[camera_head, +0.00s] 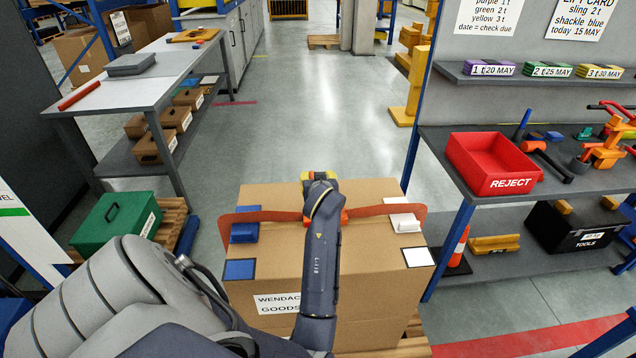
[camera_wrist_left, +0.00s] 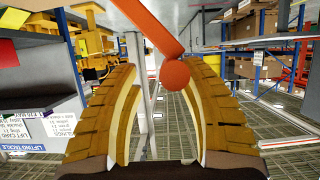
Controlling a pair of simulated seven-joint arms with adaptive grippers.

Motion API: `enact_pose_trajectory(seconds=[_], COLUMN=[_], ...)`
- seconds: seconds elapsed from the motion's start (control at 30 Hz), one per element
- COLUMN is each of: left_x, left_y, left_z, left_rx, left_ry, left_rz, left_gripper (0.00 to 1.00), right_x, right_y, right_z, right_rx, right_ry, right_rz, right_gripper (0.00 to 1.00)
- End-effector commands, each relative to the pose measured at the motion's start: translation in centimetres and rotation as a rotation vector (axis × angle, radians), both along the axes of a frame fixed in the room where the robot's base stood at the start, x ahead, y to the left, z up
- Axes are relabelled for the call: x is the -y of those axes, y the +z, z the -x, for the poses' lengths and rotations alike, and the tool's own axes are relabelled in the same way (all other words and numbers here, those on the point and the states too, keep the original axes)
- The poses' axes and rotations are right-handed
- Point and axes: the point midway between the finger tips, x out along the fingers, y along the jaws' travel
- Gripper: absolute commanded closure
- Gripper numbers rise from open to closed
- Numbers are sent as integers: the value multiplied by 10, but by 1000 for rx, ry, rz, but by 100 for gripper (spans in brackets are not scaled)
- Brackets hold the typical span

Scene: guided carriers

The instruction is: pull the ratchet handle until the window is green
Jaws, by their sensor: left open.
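A cardboard box (camera_head: 375,275) stands in front of me with an orange-brown strap (camera_head: 270,216) across its top. A blue corner piece (camera_head: 244,232) and a white corner piece (camera_head: 404,222) sit under the strap. My left gripper (camera_head: 320,177) is over the box's far middle, and my forearm hides most of the ratchet. Only small orange parts (camera_head: 345,217) show beside the arm. In the left wrist view, the orange handle (camera_wrist_left: 158,27) ends in a ball (camera_wrist_left: 175,73) between the open yellow fingers, nearer the right one. I cannot tell whether they touch. The window is hidden.
A bench (camera_head: 95,98) with a green case (camera_head: 115,222) near its foot stands left. A shelf on the right holds a red reject bin (camera_head: 490,160) and tools. The aisle floor (camera_head: 310,90) beyond is clear.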

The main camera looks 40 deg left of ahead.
Motion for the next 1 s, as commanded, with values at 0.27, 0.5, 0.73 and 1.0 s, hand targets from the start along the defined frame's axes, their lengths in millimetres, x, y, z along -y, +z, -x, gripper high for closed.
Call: enact_pose_trajectory(seconds=[0.27, 0.5, 0.73, 1.0], left_x=[1, 2, 2, 2], left_y=[46, 75, 86, 87], left_z=[-1, -1, -1, -1], left_rx=[5, 0, -3, -3], left_ry=[-1, -2, -3, -4], left_rz=[2, 3, 3, 2], left_gripper=[59, 59, 59, 59], right_x=[-1, -2, -2, -2], right_y=[0, 0, 0, 0], right_z=[0, 1, 1, 0], right_rx=[0, 0, -1, -1], right_ry=[0, 0, 0, 0], right_rz=[-1, -1, -2, -2], right_gripper=[56, 56, 56, 56])
